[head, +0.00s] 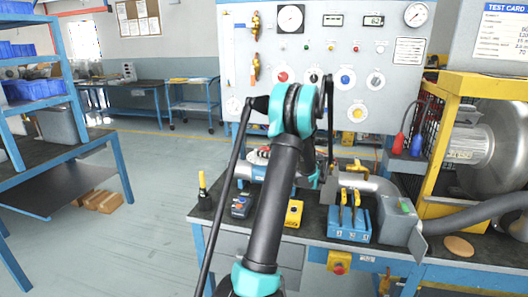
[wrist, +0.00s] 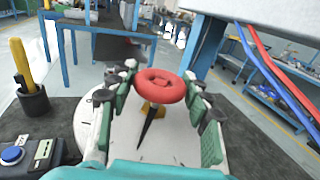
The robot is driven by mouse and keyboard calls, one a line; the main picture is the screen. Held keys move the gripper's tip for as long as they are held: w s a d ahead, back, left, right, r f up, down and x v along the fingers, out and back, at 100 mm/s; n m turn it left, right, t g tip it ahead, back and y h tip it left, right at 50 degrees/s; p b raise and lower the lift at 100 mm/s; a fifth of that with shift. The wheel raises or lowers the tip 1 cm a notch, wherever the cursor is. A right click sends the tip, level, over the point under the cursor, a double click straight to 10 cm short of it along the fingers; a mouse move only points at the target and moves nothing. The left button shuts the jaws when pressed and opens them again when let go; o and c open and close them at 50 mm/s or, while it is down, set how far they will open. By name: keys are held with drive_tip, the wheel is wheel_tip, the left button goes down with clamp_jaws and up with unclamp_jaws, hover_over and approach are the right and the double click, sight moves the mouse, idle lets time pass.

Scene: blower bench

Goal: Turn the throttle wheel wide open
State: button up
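The throttle wheel (wrist: 166,86) is a red ring-shaped handwheel. In the wrist view it stands above a pale round plate (wrist: 130,143), with a yellow part and a dark pointer below it. My gripper (wrist: 160,92) has its two green-padded fingers spread to either side of the wheel. The fingertips are near the rim; firm contact cannot be made out. In the head view my arm hides most of the wheel and gripper, with a little red and white (head: 262,153) showing left of the arm.
A blue-button box (wrist: 20,155) and a yellow-handled tool in a black cup (wrist: 32,98) stand left of the wheel. A gauge panel (head: 300,60) rises behind.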

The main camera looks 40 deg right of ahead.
drive_tip(key=o, duration=0.3)
drive_tip(key=v, duration=0.7)
drive_tip(key=shift+s, duration=0.25)
